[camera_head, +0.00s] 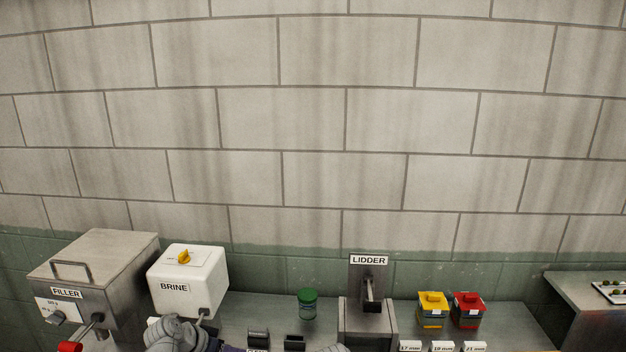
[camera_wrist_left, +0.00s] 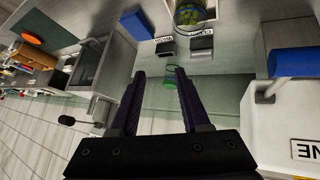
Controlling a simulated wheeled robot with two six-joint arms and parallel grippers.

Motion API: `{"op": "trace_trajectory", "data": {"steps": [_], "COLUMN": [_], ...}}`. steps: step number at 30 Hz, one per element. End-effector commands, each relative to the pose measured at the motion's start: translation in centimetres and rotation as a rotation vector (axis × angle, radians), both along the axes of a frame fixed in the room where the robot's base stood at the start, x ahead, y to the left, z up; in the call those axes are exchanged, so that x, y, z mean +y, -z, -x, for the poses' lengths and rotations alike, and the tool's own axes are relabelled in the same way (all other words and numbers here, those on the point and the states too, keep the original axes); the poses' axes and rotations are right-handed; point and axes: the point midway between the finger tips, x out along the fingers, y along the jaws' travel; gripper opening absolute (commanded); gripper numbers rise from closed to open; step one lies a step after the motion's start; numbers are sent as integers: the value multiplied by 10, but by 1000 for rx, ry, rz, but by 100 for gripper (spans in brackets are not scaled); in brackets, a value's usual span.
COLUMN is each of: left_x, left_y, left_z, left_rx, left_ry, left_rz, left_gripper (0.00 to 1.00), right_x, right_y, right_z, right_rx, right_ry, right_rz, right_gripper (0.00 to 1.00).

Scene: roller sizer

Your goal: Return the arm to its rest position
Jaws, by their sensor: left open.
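My left arm (camera_head: 178,333) comes in at the bottom edge of the head view, in front of the white BRINE box (camera_head: 187,284). Only a sliver of its dark gripper shows there. In the left wrist view my left gripper (camera_wrist_left: 160,74) is open, its two dark fingers apart with nothing held between them. A green-rimmed clear jar (camera_wrist_left: 171,73) appears beyond the fingertips, apart from them. My right gripper is not in view; a grey rounded piece at the bottom edge of the head view is too cut off to tell.
The FILLER machine (camera_head: 92,273) stands at left, the LIDDER (camera_head: 370,300) right of centre. A green jar or lid stack (camera_head: 307,304) stands between. A jar of green pieces (camera_wrist_left: 190,14) shows in the wrist view.

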Motion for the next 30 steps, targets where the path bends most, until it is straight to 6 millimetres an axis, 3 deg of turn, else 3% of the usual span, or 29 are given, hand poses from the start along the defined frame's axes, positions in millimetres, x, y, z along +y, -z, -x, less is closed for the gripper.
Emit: {"op": "trace_trajectory", "data": {"steps": [1, 3, 6, 10, 15, 18, 30], "left_x": [-34, -64, -100, -129, -145, -148, -149], "left_y": [34, 61, 95, 130, 154, 159, 160], "left_z": [17, 40, 74, 115, 153, 165, 172], "left_rx": [77, 184, 320, 453, 541, 561, 571], "left_ry": [40, 63, 78, 59, 2, -27, -55], "left_rz": [-24, -70, -158, -295, -453, -512, -553], "left_gripper": [46, 46, 46, 46, 46, 46, 46], "right_x": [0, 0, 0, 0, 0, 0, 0], "right_y": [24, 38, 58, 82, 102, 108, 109], "right_z": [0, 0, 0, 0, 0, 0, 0], "right_rx": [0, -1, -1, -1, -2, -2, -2], "right_ry": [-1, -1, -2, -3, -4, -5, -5], "right_rz": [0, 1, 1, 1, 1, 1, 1], "right_gripper": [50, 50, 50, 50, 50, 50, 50]}}
